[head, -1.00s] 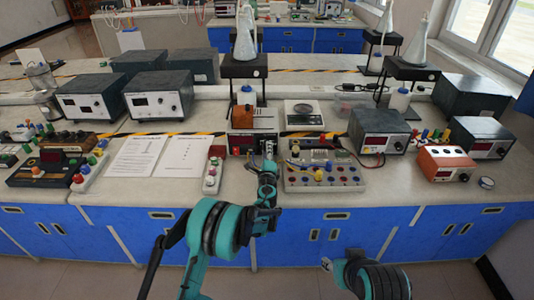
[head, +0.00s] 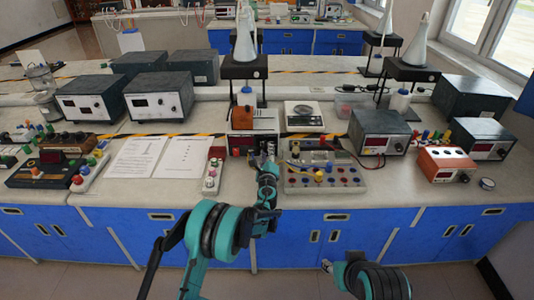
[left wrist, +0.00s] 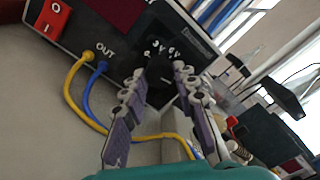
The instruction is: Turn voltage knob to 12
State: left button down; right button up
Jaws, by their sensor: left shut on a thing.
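The power supply (left wrist: 110,35) has a red rocker switch (left wrist: 52,18) and an OUT label with yellow and blue leads. In the head view the power supply (head: 238,142) stands at the bench middle, with my left gripper (head: 263,158) at its front right; the knob is hidden there. My right gripper (head: 327,265) shows only partly, below the bench front.
A circuit board with several colored knobs (head: 325,180) lies just right of my left gripper. A red-and-white switch strip (head: 212,178) and paper sheets (head: 160,157) lie to the left. A dark meter box (head: 378,130) stands to the right. Yellow and blue leads run close under the fingers.

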pick_arm(q)
jog(key=c, duration=1.2)
grip_release()
jog(key=shift+s, duration=0.1)
jog(key=s, duration=1.2)
jog(key=shift+w, duration=0.1)
